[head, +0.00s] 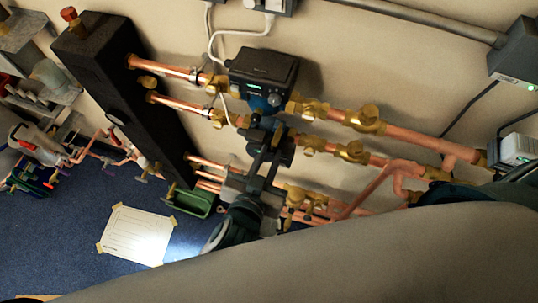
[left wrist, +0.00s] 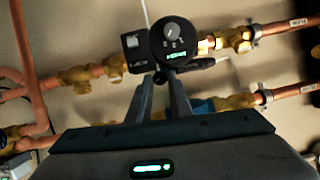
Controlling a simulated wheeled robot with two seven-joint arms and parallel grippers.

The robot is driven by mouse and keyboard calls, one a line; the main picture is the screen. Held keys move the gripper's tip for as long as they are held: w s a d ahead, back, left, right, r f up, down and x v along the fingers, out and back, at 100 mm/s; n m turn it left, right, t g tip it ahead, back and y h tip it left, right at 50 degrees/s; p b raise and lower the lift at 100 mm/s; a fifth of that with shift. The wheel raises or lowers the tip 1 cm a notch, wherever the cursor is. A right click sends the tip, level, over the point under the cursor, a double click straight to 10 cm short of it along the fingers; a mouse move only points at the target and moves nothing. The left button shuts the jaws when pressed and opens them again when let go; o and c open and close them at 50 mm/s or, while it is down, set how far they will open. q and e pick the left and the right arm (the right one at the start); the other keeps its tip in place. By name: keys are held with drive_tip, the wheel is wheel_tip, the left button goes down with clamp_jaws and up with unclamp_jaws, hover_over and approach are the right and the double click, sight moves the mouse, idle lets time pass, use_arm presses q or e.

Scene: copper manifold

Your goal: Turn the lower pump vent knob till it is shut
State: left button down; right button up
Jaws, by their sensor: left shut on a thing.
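My left gripper (head: 266,134) reaches up to the pipework below the black upper pump (head: 264,68), which has a small green display. In the left wrist view, the two dark fingers of my left gripper (left wrist: 163,84) close in on the spot just under a round black pump face (left wrist: 172,42) with a grey dial and a lit display. They are shut on a small part there, which fits the lower pump's vent knob. The knob itself is hidden between the fingertips, so its turn angle cannot be seen. My right gripper is in neither view.
Copper pipes with brass valves (head: 363,118) run along the wall on both sides of the gripper. A tall black cabinet (head: 110,90) stands to the left. A green tray (head: 190,201) and a taped paper sheet (head: 135,235) lie lower down. My grey arm hides the lower right.

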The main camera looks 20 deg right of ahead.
use_arm(q)
drive_tip(key=c, duration=1.9)
unclamp_jaws()
drive_tip(key=shift+s+a+r+b, duration=0.1)
drive_tip(key=shift+s+a+b, duration=0.2)
drive_tip(key=shift+s, duration=0.15)
drive_tip(key=b+v, duration=0.2)
drive_tip(key=v, duration=0.4)
drive_tip(key=shift+s+r, duration=0.2)
drive_tip(key=shift+r, duration=0.05)
drive_tip(key=shift+a, duration=0.1)
